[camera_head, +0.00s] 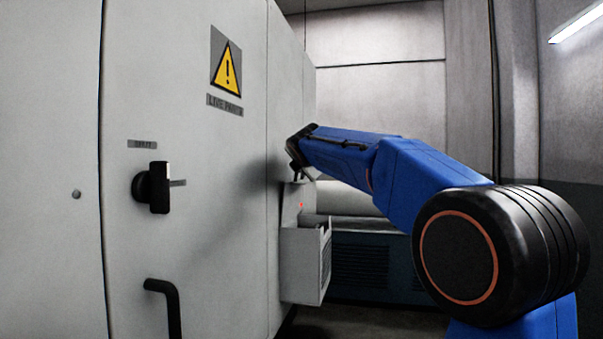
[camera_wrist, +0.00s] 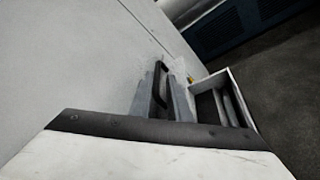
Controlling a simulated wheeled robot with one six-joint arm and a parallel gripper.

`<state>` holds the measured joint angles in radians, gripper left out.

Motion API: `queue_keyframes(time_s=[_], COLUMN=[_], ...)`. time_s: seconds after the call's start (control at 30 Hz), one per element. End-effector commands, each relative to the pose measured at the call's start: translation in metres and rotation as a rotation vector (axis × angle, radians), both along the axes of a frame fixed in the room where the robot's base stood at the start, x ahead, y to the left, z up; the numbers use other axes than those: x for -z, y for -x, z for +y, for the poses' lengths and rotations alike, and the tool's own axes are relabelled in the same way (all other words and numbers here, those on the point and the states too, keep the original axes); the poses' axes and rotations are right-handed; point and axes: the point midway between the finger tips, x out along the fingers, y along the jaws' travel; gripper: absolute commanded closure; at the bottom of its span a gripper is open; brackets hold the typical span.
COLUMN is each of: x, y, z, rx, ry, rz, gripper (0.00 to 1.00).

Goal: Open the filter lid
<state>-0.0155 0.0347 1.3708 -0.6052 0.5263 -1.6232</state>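A black loop handle (camera_wrist: 157,88) stands out from a pale surface in the wrist view. I take it for the filter lid's handle, but the lid's outline is unclear. My gripper (camera_wrist: 168,80) shows as two grey fingers, one on each side of the handle. The fingers look apart, and I see no clear contact. The fingertips are not clear there.
An open-topped pale box (camera_head: 302,266) projects from the cabinet below the gripper; in the wrist view the box (camera_wrist: 248,107) holds dark, long parts. The grey cabinet (camera_head: 215,200) fills the left, with a black latch (camera_head: 152,187) and a black pull handle (camera_head: 172,300).

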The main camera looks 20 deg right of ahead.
Motion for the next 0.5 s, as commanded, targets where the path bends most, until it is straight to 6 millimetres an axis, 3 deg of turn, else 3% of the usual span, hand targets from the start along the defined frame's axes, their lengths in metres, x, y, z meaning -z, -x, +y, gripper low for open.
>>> queue_keyframes(time_s=[0.5], x=[-0.027], y=[0.095], z=[0.029], rx=[-0.002], ry=[0.001], rz=[0.0], gripper=[0.84])
